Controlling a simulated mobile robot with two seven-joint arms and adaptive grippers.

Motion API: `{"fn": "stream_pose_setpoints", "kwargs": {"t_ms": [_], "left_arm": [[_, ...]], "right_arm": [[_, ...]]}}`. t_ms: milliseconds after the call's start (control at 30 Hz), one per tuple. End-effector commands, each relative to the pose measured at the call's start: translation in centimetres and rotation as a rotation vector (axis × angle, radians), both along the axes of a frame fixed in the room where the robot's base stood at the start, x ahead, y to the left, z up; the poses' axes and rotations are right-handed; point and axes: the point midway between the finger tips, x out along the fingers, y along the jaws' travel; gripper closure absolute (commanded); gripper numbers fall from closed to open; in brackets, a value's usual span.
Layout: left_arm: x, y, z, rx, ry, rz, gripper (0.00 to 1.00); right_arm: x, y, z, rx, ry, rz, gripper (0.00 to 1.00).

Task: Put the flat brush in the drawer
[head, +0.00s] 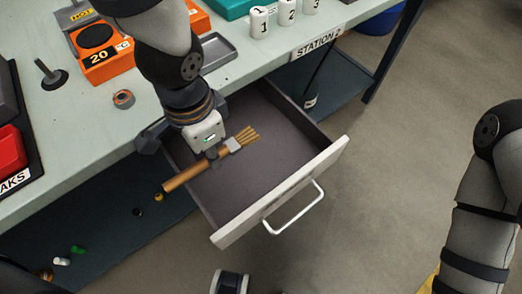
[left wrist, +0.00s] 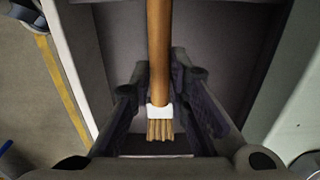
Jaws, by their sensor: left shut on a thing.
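The flat brush has a wooden handle (head: 186,177), a pale ferrule and tan bristles. My left gripper (head: 213,157) is shut on it and holds it over the open drawer (head: 268,106). In the head view the handle end reaches past the drawer's left side and the bristles point right, over the interior. In the left wrist view the brush (left wrist: 159,50) runs lengthwise between my two fingers, bristles toward the camera. The drawer interior behind it looks grey and empty.
The drawer's pale front with a white handle (head: 294,208) sticks out from the bench (head: 60,135). An orange device (head: 105,62), a grey tray (head: 218,52), a tape roll (head: 123,99) and white numbered cups stand on the bench. A dark lower shelf holds small items.

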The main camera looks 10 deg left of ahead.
Motion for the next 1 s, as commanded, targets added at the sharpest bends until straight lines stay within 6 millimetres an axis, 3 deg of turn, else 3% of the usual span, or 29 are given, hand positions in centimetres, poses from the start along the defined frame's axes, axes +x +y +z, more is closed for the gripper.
{"fn": "stream_pose_setpoints", "kwargs": {"t_ms": [33, 133, 333, 567, 733, 1000], "left_arm": [[1.5, -0.4, -1.4, 0.002, 0.009, -0.002, 1.0], [4.5, -1.2, -2.9, 0.002, 0.01, 0.0, 1.0], [7.9, -2.1, -7.0, 0.004, 0.011, 0.002, 1.0], [9.4, -2.4, -8.5, 0.002, 0.01, 0.004, 1.0], [9.3, -2.4, -11.4, 0.002, 0.01, 0.005, 1.0], [9.5, -2.4, -11.4, 0.001, 0.004, 0.006, 1.0]], "right_arm": [[-0.5, 0.0, -0.7, 0.0, 0.017, 0.0, 0.6], [-1.1, 0.0, -1.4, 0.0, 0.034, 0.001, 0.6], [-2.0, 0.0, -2.7, 0.0, 0.064, 0.004, 0.6], [-2.3, 0.0, -3.0, 0.0, 0.072, 0.004, 0.6], [-2.7, 0.0, -3.6, -0.001, 0.084, 0.004, 0.6], [-2.6, 0.0, -3.5, 0.0, 0.082, 0.004, 0.6]]}}
